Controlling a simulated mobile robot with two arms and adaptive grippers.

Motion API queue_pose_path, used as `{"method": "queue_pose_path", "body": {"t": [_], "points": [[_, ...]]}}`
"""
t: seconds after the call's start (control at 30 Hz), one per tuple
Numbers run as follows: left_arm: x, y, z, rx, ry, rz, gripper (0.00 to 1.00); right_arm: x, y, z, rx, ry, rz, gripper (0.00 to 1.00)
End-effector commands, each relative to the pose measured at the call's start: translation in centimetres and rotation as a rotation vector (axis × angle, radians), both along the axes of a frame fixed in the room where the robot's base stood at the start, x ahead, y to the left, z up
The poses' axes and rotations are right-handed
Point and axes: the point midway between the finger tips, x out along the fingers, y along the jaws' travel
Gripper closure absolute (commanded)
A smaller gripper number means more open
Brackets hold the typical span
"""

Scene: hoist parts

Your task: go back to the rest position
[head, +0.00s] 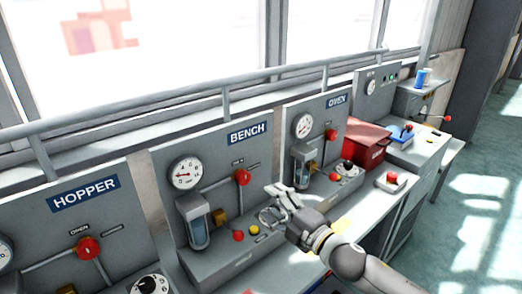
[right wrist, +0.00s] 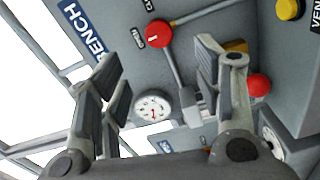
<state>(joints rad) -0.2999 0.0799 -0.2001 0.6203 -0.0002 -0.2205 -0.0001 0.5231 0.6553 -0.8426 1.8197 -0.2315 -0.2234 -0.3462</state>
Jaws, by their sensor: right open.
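My right gripper (head: 275,204) is in front of the BENCH panel (head: 222,160), above the ledge with the small knobs. In the right wrist view my right gripper (right wrist: 160,80) has its fingers wide apart, with nothing between them. Behind the fingers are the BENCH sign (right wrist: 85,32), a red valve knob (right wrist: 159,34), a white gauge (right wrist: 152,105) and a red ball knob (right wrist: 259,85). I cannot tell how far the fingers are from the panel. My left gripper is in neither view.
The HOPPER panel (head: 90,215) is at left and the OVEN panel (head: 315,130) at right. A red box (head: 366,145) and a red button on a white base (head: 391,181) stand further right. Open floor (head: 480,215) lies at far right. A grey rail (head: 180,107) runs above the panels.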

Motion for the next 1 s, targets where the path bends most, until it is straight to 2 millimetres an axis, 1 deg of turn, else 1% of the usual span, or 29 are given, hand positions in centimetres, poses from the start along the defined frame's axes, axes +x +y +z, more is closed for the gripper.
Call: {"method": "queue_pose_path", "body": {"t": [0.07, 0.17, 0.23, 0.37, 0.47, 0.57, 0.6, 0.67, 0.7, 0.83, 1.0], "points": [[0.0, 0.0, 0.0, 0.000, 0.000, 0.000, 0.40, -0.5, 0.2, -0.5, 0.029, 0.032, -0.018, 0.40], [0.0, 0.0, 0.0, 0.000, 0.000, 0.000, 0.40, -1.5, 0.2, -1.8, 0.100, 0.120, -0.079, 0.40], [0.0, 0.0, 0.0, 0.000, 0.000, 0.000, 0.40, -2.7, -0.2, -3.3, 0.171, 0.215, -0.144, 0.40], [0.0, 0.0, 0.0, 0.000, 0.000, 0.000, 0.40, -5.6, -1.8, -6.5, 0.309, 0.421, -0.298, 0.40], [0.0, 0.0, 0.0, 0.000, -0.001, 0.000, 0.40, -8.4, -3.4, -9.3, 0.404, 0.587, -0.425, 0.40], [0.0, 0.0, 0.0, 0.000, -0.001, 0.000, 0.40, -11.9, -5.4, -12.1, 0.489, 0.753, -0.560, 0.40], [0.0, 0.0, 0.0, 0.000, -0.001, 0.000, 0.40, -13.5, -6.2, -13.3, 0.521, 0.820, -0.616, 0.40], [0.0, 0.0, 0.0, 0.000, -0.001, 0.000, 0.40, -16.1, -7.4, -14.9, 0.561, 0.919, -0.701, 0.40], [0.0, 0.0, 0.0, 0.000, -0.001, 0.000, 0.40, -17.9, -8.2, -15.9, 0.586, 0.982, -0.757, 0.40], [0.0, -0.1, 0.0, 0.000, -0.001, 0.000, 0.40, -23.3, -10.3, -18.3, 0.641, 1.150, -0.916, 0.40], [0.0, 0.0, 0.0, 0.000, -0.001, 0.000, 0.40, -29.4, -12.2, -20.1, 0.682, 1.314, -1.086, 0.40]]}}
